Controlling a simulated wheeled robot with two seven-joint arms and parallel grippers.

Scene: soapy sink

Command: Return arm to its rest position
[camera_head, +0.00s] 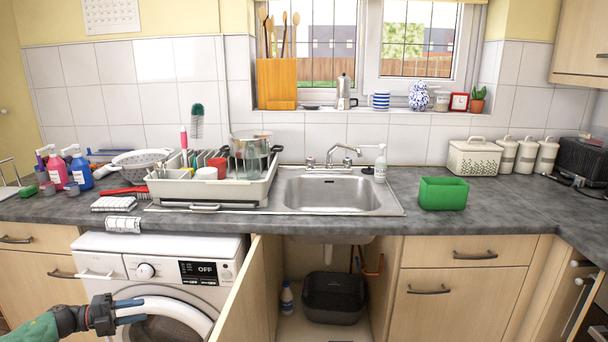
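My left gripper (130,311) shows at the lower left, in front of the white washing machine (208,268). Its two dark fingers point right and stand apart, with nothing seen between them. It appears open and empty, below the counter's front edge. My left arm, partly green, comes in from the bottom left corner. My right gripper is not in view.
The cupboard door (250,295) under the sink (330,194) stands open, sticking out towards me. Inside are a black box (334,298) and a bottle (287,298). A dish rack (215,190) and a green tub (443,194) stand on the grey counter (500,210).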

